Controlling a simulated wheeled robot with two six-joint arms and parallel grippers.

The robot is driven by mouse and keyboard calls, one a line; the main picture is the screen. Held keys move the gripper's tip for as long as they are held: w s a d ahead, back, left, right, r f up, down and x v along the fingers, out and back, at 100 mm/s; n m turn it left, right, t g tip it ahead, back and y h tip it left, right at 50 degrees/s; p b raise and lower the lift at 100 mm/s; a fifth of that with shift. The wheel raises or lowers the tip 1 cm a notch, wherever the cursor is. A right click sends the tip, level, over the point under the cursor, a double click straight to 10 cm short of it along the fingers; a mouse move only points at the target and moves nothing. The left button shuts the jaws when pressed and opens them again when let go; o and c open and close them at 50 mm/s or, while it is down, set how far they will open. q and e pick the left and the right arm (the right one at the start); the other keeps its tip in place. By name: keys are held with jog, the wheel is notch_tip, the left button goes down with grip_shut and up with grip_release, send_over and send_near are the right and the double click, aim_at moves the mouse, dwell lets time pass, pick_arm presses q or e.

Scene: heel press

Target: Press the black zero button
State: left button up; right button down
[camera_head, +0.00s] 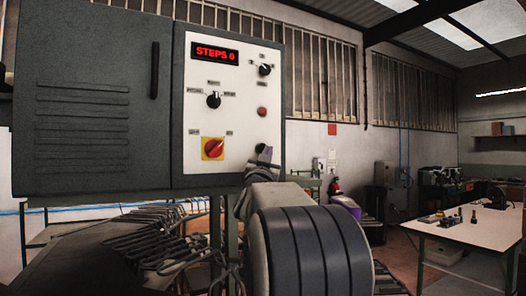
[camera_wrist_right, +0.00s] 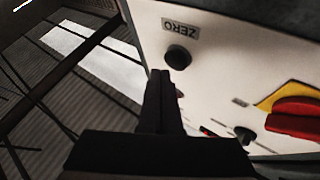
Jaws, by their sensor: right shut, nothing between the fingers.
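The black zero button (camera_wrist_right: 177,57) is a round knob on the white control panel (camera_wrist_right: 217,70), beside a label reading ZERO, in the right wrist view. In the head view the button (camera_head: 260,147) is a small dark spot low on the panel's right side, just above my gripper. My right gripper (camera_wrist_right: 160,74) is shut and empty. Its fingertips appear right by the button; I cannot tell whether they touch it. In the head view my right gripper (camera_head: 266,155) is in front of the panel's lower right. My left gripper is not in view.
The panel also holds a red display (camera_head: 215,54) reading STEPS 0, two black knobs (camera_head: 213,99), a small red button (camera_head: 262,111) and a red rotary switch on a yellow plate (camera_head: 212,148). A grey cabinet door (camera_head: 85,105) is at left. A worktable (camera_head: 470,232) stands far right.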

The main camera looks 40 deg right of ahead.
jog(key=s+b, duration=0.1)
jog(key=s+a+b, duration=0.1)
jog(key=s, duration=0.1)
jog(key=s+b, duration=0.1)
jog(key=shift+s+a, duration=0.25)
jog(key=shift+s, duration=0.1)
dwell(0.6)
